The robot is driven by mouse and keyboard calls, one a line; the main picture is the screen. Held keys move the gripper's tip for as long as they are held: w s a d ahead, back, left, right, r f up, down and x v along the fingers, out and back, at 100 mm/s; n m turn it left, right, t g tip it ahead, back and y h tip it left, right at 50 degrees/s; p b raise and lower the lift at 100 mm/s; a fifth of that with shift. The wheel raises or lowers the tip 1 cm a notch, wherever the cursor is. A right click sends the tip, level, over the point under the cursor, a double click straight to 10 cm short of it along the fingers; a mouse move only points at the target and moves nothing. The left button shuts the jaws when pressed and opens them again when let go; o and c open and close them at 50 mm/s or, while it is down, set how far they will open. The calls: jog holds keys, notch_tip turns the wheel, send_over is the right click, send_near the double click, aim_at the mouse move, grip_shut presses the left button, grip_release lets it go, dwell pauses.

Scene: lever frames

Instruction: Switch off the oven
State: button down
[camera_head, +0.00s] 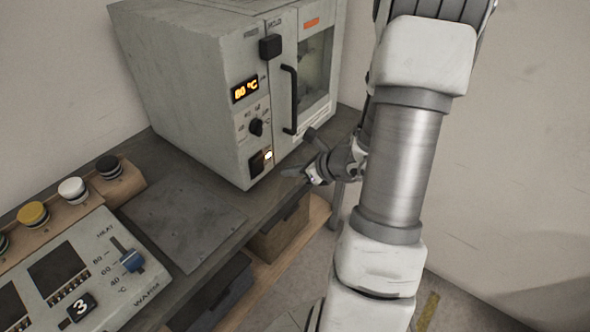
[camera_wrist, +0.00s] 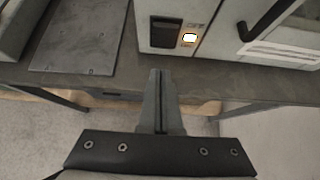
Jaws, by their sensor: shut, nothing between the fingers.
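The oven (camera_head: 190,70) is a grey box on a dark bench, with a lit display (camera_head: 245,89) reading 80 °C, a black dial (camera_head: 256,127) and a glazed door at the right. Low on its front panel is a black rocker switch (camera_head: 257,163) beside a glowing lamp (camera_head: 268,155). In the wrist view the switch (camera_wrist: 166,33) and the bright lamp (camera_wrist: 189,38) sit just above my fingertips. My gripper (camera_wrist: 158,74) is shut and empty, in front of the oven's lower front and apart from the switch as far as I can tell.
A flat grey plate (camera_head: 184,222) lies before the oven. The oven's black door handle (camera_head: 290,100) juts out right of the dial.

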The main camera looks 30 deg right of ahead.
aim_at(258, 163)
jog(key=shift+w+a+f, duration=0.45)
jog(key=shift+w, duration=0.85)
jog(key=shift+w+a+f, duration=0.5)
jog(key=shift+w, duration=0.8)
jog(key=shift+w+a+f, duration=0.45)
jog(key=shift+w, duration=0.85)
jog(key=shift+w+a+r+g+p, duration=0.25)
jog(key=shift+w+r+g+p, duration=0.2)
jog(key=shift+p, duration=0.5)
jog(key=shift+f+b, duration=0.3)
jog(key=shift+f, duration=0.05)
jog(key=shift+s, duration=0.1)
jog(key=shift+r, duration=0.15)
jog(key=shift+r+p, duration=0.55)
jog(key=shift+r, duration=0.15)
